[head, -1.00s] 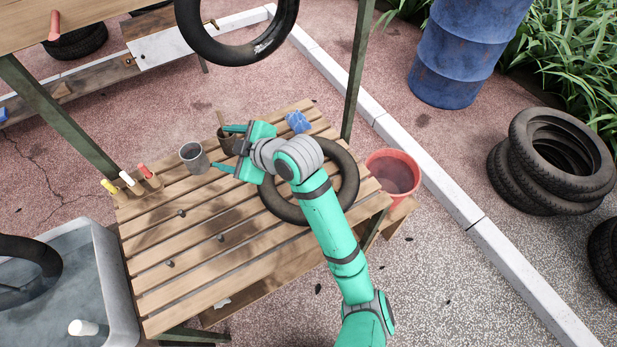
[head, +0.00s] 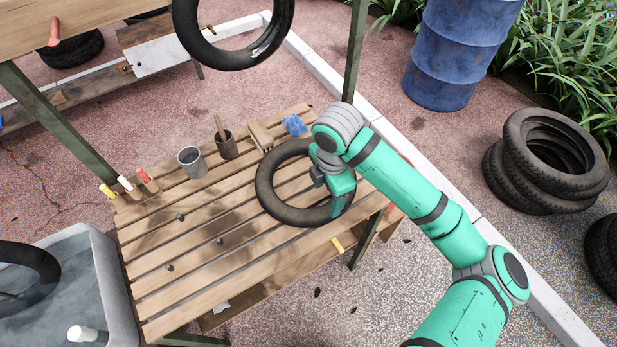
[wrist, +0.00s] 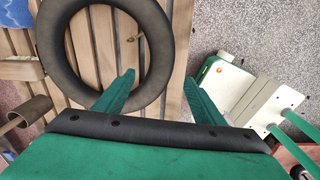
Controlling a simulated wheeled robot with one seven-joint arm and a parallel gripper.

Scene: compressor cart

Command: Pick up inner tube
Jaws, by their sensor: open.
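A dark inner tube (head: 265,195) lies flat on the slatted wooden table (head: 195,240). My gripper (head: 328,197) is over the right side of this tube in the head view, pointing down, its hand hiding part of the ring. In the wrist view my gripper (wrist: 160,82) is open and empty, and the right rim of the inner tube (wrist: 157,45) passes between the two fingertips in the picture. I cannot tell whether the fingers touch the rubber or how far above it they are.
Another tube (head: 235,60) hangs above. A water tub (head: 112,285) is at left. The table's front left is mostly clear.

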